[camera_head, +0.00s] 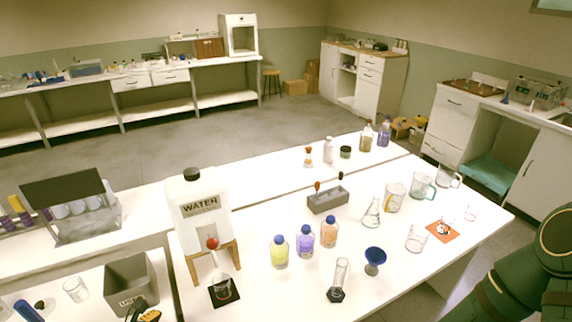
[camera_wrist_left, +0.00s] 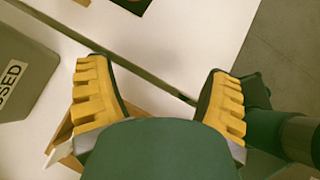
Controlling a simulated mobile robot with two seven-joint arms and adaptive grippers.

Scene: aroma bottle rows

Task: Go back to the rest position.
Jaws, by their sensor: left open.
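My left gripper (camera_head: 143,312) shows at the bottom edge of the head view, beside the grey bin (camera_head: 131,281). In the left wrist view its two yellow-padded fingers (camera_wrist_left: 160,85) are spread wide with nothing between them. They are over the white table (camera_wrist_left: 190,45) and a dark gap. Three blue-capped bottles stand upright in a row on the table: yellow (camera_head: 279,251), purple (camera_head: 305,242) and orange (camera_head: 329,232). The left gripper is apart from them. Part of my right arm (camera_head: 520,265) shows at the lower right; its gripper is out of view.
A cylinder (camera_head: 340,277), a blue funnel (camera_head: 375,259), beakers (camera_head: 395,197) and a grey block (camera_head: 328,200) crowd the table. Bare floor (camera_head: 230,135) lies beyond.

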